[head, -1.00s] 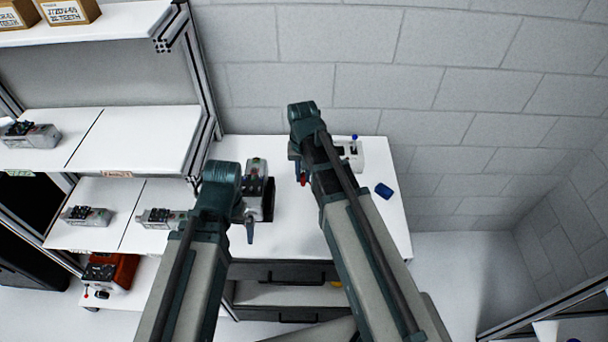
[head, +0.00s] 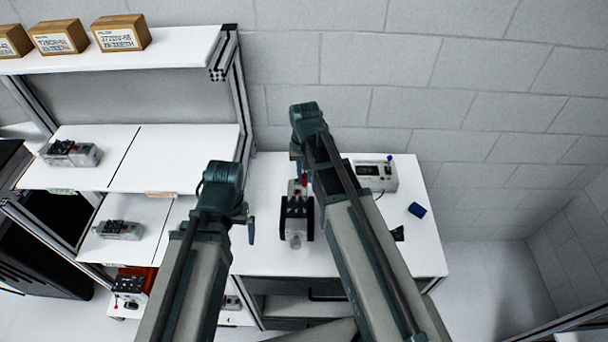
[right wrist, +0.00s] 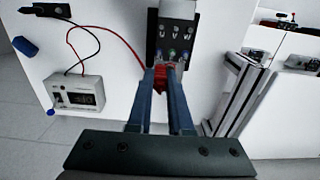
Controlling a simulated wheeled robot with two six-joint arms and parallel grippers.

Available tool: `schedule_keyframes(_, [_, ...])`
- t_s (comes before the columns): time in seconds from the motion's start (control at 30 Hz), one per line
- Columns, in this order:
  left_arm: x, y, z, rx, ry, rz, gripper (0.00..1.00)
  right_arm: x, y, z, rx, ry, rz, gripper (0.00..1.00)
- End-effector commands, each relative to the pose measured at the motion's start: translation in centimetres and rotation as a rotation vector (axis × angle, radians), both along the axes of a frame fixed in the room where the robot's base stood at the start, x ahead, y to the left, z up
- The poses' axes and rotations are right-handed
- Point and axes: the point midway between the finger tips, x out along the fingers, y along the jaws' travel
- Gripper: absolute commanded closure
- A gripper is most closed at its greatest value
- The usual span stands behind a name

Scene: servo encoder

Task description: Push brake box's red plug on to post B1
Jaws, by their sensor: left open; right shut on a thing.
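My right gripper (right wrist: 165,85) is shut on the red plug (right wrist: 166,74), held at the near end of the motor unit (right wrist: 175,35) with its row of small coloured posts. I cannot tell which post is B1, nor whether the plug touches one. The red plug also shows in the head view (head: 304,181), beside the unit (head: 297,216). The brake box (right wrist: 80,95), white with a dark display, stands apart on the table; red and black leads run from it. It is partly behind my right arm in the head view (head: 377,174). My left gripper (head: 245,222) is open and empty, left of the unit.
A blue block (head: 417,210) lies on the white table (head: 350,245) near its right side. A shelf rack (head: 175,160) with several similar units stands left. Its upright (right wrist: 235,90) is close to the table. A block wall is behind.

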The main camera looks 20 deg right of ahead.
Motion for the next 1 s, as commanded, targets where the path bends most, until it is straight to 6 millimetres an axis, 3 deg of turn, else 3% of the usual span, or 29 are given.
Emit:
schedule_keyframes(0.37, [0.0,0.0,-0.9,0.0,0.0,0.0,0.0,0.0,0.0,-0.9,0.0,0.0,0.0,1.0])
schedule_keyframes(1.0, [0.0,0.0,-5.1,-0.001,-0.002,0.004,0.0,0.0,0.0,-5.0,0.0,0.0,0.0,1.0])
